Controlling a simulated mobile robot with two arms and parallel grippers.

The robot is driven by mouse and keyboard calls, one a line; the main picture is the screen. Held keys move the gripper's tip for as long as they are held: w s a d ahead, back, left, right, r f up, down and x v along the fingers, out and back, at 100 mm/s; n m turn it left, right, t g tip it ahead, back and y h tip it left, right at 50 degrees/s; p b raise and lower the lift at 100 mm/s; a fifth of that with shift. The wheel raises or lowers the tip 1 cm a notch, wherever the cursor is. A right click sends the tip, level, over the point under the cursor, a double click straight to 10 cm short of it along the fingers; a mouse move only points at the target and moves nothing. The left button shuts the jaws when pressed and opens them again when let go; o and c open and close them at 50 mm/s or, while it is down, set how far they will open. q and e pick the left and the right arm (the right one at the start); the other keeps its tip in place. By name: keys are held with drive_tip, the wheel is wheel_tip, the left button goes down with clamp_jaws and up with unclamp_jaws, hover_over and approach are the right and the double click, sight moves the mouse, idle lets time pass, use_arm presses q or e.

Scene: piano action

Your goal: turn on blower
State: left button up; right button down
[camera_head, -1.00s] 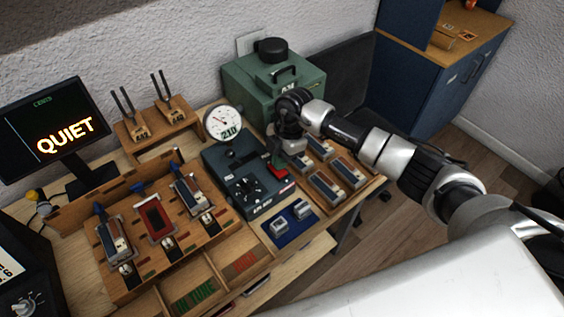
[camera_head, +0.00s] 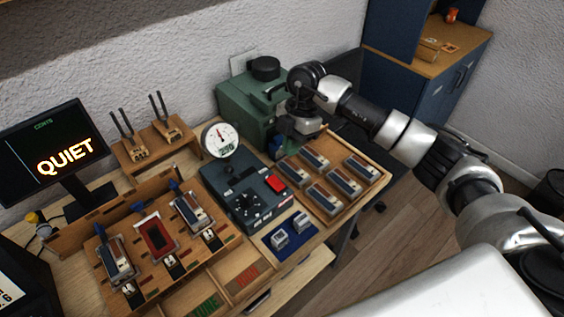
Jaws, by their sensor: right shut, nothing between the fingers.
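A dark teal control unit (camera_head: 236,211) stands mid-bench, with a black knob, a round white gauge (camera_head: 220,141) and a bright red switch (camera_head: 275,184) at its right. Behind it stands a green box (camera_head: 238,100) with a black round cap and a handle, likely the blower. My right gripper (camera_head: 278,146) is shut and empty. It hangs behind and above the red switch, apart from it, in front of the green box. My wrist hides part of the box. The switch's exact position is too small to tell. My left gripper is out of view.
A wooden tray (camera_head: 353,205) of several small blocks lies right of the unit. A blue mat (camera_head: 270,239) with two metal pieces lies in front. A wooden rack (camera_head: 134,256) stands left, near a screen (camera_head: 47,149) reading QUIET. Open floor lies to the right.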

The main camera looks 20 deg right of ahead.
drive_tip(key=r, duration=0.3)
drive_tip(key=shift+s+d, duration=0.2)
drive_tip(key=shift+s, duration=0.05)
drive_tip(key=shift+a, duration=0.1)
